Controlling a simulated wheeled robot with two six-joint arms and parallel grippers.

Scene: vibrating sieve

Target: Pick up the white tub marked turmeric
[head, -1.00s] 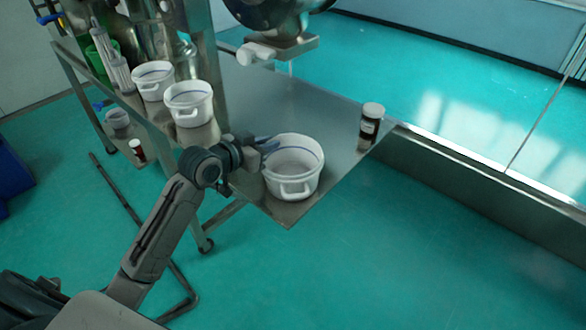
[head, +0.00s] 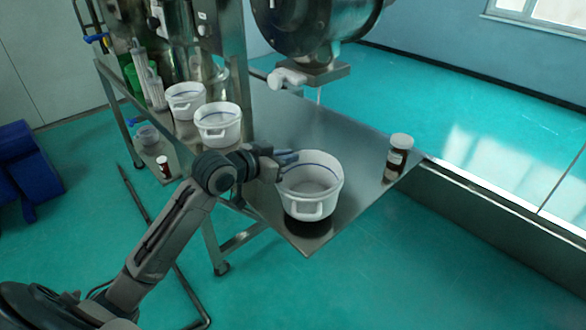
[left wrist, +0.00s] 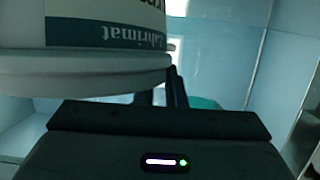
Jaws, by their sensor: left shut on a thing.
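A white tub (head: 310,192) with a blue line inside its rim and side handles is above the near end of the steel table. A dark shadow under it shows it a little off the table. My left gripper (head: 284,158) is shut on the tub at its left side, near the rim. In the left wrist view the tub (left wrist: 105,62) fills the upper left, with part of a printed label on a teal band. The word turmeric cannot be read in either view. My right gripper is not in view.
The steel table (head: 345,145) has a brown jar with a white lid (head: 397,157) near its right edge. Two more white tubs (head: 218,125) (head: 185,100) stand behind left. A machine (head: 315,35) overhangs the back. A small jar (head: 163,167) sits on the lower shelf.

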